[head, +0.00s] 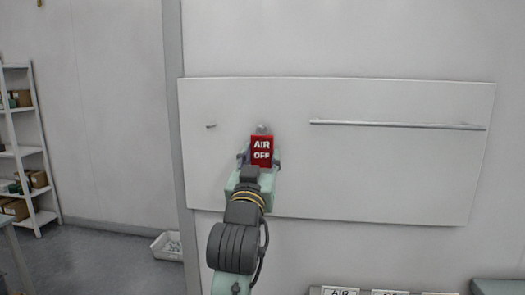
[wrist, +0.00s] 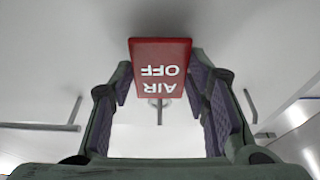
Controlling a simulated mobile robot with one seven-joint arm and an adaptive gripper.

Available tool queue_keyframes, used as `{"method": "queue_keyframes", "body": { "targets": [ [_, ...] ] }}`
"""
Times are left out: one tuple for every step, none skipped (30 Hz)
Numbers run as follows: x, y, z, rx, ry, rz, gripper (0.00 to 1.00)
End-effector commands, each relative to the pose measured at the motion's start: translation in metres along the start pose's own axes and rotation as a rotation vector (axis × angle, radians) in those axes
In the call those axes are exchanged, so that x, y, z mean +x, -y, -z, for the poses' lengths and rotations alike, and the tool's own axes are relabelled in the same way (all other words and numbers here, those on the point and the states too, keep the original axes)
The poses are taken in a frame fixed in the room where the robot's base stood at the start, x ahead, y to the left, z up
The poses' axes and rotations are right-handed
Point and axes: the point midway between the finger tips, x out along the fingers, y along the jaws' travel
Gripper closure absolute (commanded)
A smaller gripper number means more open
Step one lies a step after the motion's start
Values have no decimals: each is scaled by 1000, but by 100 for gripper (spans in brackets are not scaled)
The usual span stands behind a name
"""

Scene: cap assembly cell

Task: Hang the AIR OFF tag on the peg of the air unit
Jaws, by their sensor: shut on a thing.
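The red AIR OFF tag (head: 261,151) has white lettering and faces me upright in front of the white board. My gripper (head: 259,160) is shut on it, with a finger at each side. In the wrist view the tag (wrist: 160,55) appears upside down between the fingers of my gripper (wrist: 163,80). A small grey piece (head: 262,128) shows just above the tag, and just below it in the wrist view (wrist: 158,102). I cannot tell whether it is a peg or part of the tag, or whether the tag touches anything.
The white board (head: 400,180) carries a short peg (head: 210,125) to the left and a long horizontal rail (head: 398,125) to the right. Labelled AIR plates (head: 340,291) show at the bottom edge. Shelves (head: 22,150) and a white bin (head: 168,246) stand at left.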

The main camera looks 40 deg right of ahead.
Motion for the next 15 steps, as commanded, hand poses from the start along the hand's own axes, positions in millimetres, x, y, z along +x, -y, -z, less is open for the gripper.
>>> {"method": "queue_keyframes", "body": {
  "targets": [
    [0, 0, 0, 0, 0, 0, 68],
    [0, 0, 0, 0, 0, 0, 68],
    [0, 0, 0, 0, 0, 0, 68],
    [0, 0, 0, 0, 0, 0, 68],
    [0, 0, 0, 0, 0, 0, 68],
    [0, 0, 0, 0, 0, 0, 68],
    [0, 0, 0, 0, 0, 0, 68],
    [0, 0, 0, 0, 0, 0, 68],
    [0, 0, 0, 0, 0, 0, 68],
    [0, 0, 0, 0, 0, 0, 68],
    [0, 0, 1, 0, 0, 0, 68],
    [0, 0, 1, 0, 0, 0, 68],
    [0, 0, 2, 0, 0, 0, 68],
    [1, 0, 3, 0, 0, 0, 68],
    [1, 0, 4, 0, 0, 0, 68]
  ]
}}
